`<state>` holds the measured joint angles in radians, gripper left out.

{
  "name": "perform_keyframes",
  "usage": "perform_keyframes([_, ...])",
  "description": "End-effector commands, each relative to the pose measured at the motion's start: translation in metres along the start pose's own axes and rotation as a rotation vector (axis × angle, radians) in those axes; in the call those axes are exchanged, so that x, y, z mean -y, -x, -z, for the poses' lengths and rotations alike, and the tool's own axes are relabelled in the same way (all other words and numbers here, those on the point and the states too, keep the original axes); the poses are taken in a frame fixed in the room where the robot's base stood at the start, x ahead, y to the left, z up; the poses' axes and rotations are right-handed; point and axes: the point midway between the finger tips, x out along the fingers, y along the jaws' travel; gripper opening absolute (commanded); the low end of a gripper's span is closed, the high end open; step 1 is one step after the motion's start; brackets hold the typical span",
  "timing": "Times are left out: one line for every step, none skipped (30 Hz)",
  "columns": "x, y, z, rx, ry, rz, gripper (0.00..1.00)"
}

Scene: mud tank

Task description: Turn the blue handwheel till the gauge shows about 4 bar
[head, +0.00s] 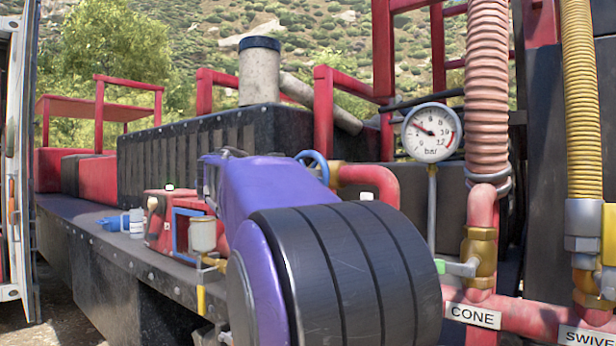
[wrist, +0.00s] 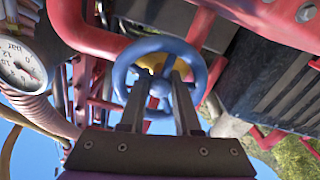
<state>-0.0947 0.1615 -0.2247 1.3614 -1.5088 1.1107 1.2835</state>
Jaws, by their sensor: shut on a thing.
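The blue handwheel (wrist: 121,72) fills the middle of the wrist view, with a yellowish part behind its hub. My gripper (wrist: 158,86) reaches onto it with two dark fingers and is shut on the handwheel; the exact contact is hard to see. In the head view only part of the wheel's rim (head: 317,160) shows behind my purple arm, which hides my gripper. The round white gauge marked bar (head: 432,132) stands right of the wheel; its needle points left and slightly up, and the exact reading is too small to tell. The gauge (wrist: 20,68) also shows at the wrist view's left edge.
A red pipe (head: 372,180) runs beside the wheel. A ribbed pink hose (head: 487,90), a brass valve with a lever (head: 480,252) and a yellow hose (head: 580,100) stand to the right. A red box (head: 160,215) and a blue object (head: 112,223) sit on the left ledge.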

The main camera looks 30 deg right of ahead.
Motion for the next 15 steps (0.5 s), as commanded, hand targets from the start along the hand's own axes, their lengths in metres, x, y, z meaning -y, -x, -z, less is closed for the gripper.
perform_keyframes([0.0, 0.0002, -0.0001, 0.0, 0.0, 0.0, 0.0])
perform_keyframes([0.0001, 0.0002, -0.0002, 0.0, 0.0, 0.0, 0.0])
perform_keyframes([0.0003, 0.0002, -0.001, 0.0, -0.004, 0.0, 0.0])
perform_keyframes([0.0005, 0.0002, -0.0019, 0.0, -0.011, 0.0, 0.0])
perform_keyframes([0.0008, 0.0001, -0.0029, 0.0, -0.022, 0.0, 0.0])
perform_keyframes([0.0012, 0.0001, -0.0043, 0.0, -0.04, 0.0, 0.0])
perform_keyframes([0.0013, 0.0001, -0.0047, 0.0, -0.057, 0.0, 0.0])
perform_keyframes([0.0011, 0.0002, -0.0045, -0.001, -0.074, 0.0, 0.0])
perform_keyframes([0.001, 0.0002, -0.0037, -0.001, -0.108, 0.0, 0.0])
perform_keyframes([0.0003, 0.0003, -0.0009, -0.001, -0.128, 0.0, 0.0])
perform_keyframes([0.0, 0.0003, 0.0005, -0.001, -0.144, 0.0, 0.0])
perform_keyframes([0.0, 0.0003, 0.0005, 0.0, -0.159, 0.0, 0.0])
perform_keyframes([0.0001, 0.0002, 0.0003, 0.0, -0.168, 0.0, 0.0])
perform_keyframes([0.0001, 0.0002, 0.0002, 0.0, -0.173, 0.0, 0.0])
perform_keyframes([0.0001, 0.0002, 0.0002, 0.0, -0.176, 0.0, 0.0])
